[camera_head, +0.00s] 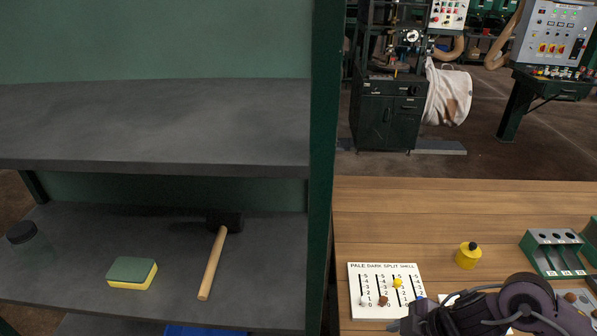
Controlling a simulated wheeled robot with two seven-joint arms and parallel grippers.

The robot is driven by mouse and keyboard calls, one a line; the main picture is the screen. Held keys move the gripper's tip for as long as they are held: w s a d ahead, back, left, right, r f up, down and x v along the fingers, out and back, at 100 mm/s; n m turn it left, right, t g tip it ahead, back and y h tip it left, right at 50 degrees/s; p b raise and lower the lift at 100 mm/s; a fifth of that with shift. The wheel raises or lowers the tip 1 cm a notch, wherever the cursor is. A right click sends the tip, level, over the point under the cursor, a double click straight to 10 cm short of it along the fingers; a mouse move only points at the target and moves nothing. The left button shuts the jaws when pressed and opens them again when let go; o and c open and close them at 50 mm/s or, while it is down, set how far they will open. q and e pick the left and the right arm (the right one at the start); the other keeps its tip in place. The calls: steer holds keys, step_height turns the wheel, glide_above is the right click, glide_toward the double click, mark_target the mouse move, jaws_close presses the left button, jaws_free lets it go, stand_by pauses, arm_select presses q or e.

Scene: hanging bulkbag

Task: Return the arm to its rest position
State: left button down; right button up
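My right arm (530,306) reaches in at the bottom right, over the front of the wooden table (430,220). Its gripper end (415,318) is at the bottom edge, by the lower right corner of a white peg board (362,286) lettered "PALE DARK SPLIT SHELL". The fingers are mostly cut off or hidden, so I cannot tell whether they are open or shut, or whether they hold anything. My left arm and gripper are not in view.
A yellow knobbed piece (468,257) and a green slotted rack (553,252) stand on the table. The shelf at left holds a jar (28,243), a sponge (132,273) and a mallet (213,262). A green post (322,150) separates shelf and table. The table's back is clear.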

steer(key=w+a+r+m+t+h, duration=0.1)
steer(key=a+r+m+t, duration=0.1)
steer(key=a+m+t, duration=0.15)
steer(key=w+a+r+m+t, duration=0.1)
steer(key=a+r+m+t, duration=0.1)
steer(key=a, duration=0.3)
steer(key=s+d+f+m+g+h, duration=0.4)
steer(key=s+d+m, duration=0.4)
steer(key=s, duration=0.4)
step_height(320, 180, down, 31)
steer(key=s+g, duration=0.2)
steer(key=g, duration=0.1)
steer(key=s+d+f, duration=0.2)
steer(key=s+f, duration=0.6)
steer(key=s, duration=0.1)
steer(key=s+d+f, duration=0.1)
steer(key=s+f, duration=0.7)
steer(key=s, duration=0.1)
steer(key=shift+s+d+f+n+g, duration=0.2)
steer(key=shift+s+d+n+g, duration=0.15)
steer(key=shift+n, duration=0.1)
